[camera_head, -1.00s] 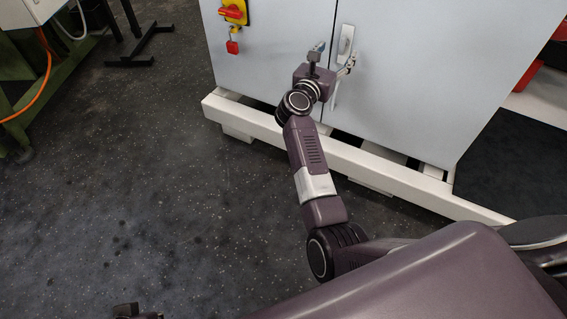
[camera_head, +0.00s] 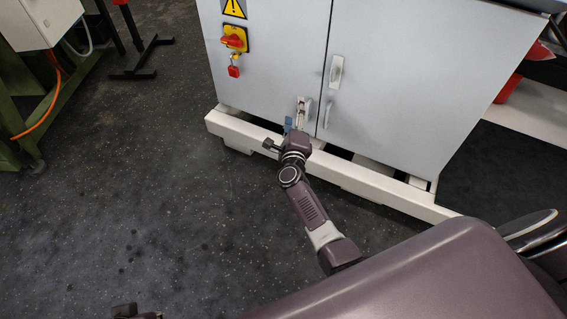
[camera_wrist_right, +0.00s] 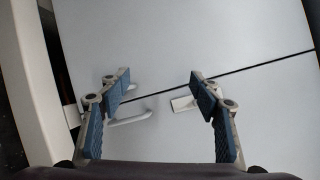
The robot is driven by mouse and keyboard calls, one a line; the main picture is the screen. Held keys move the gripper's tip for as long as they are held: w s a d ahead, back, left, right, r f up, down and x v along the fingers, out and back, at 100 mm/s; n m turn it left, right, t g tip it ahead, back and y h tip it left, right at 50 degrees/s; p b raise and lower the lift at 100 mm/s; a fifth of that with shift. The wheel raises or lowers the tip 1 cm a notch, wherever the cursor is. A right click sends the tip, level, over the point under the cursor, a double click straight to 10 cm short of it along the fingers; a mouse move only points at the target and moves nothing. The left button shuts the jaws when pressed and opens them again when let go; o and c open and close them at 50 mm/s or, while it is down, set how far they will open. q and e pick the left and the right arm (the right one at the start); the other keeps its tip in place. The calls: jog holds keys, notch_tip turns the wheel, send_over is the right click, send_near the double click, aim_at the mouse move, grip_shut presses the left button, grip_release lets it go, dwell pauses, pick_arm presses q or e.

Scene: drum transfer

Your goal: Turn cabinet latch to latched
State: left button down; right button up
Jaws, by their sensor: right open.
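The cabinet latch (camera_head: 336,72) is a pale, upright plate on the grey cabinet's right door, just right of the door seam. It also shows as a light plate in the right wrist view (camera_wrist_right: 183,104), between the fingers and apart from them. My right gripper (camera_head: 295,116) is open and empty in front of the doors, below and left of the latch. In the wrist view its blue-padded fingers (camera_wrist_right: 160,92) are spread wide. My left gripper is not clearly in view.
A slim door handle (camera_head: 327,114) sits below the latch; it also shows in the wrist view (camera_wrist_right: 131,118). A red and yellow switch (camera_head: 234,40) is on the left door. A white plinth (camera_head: 350,175) juts out below. Dark floor (camera_head: 150,210) is open at left.

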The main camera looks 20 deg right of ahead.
pick_arm(q)
notch_tip(320, 180, up, 9)
jog(key=p, duration=0.8)
pick_arm(e)
jog(key=s+a+f+n+g+y, duration=0.2)
jog(key=s+a+f+n+y, duration=0.4)
jog(key=s+f+n, duration=0.5)
jog(key=shift+a+f+n+g, duration=0.4)
jog(key=shift+a+f+n, duration=0.35)
jog(key=shift+a, duration=0.3)
jog(key=shift+s+r, duration=0.1)
jog(key=shift+r, duration=0.05)
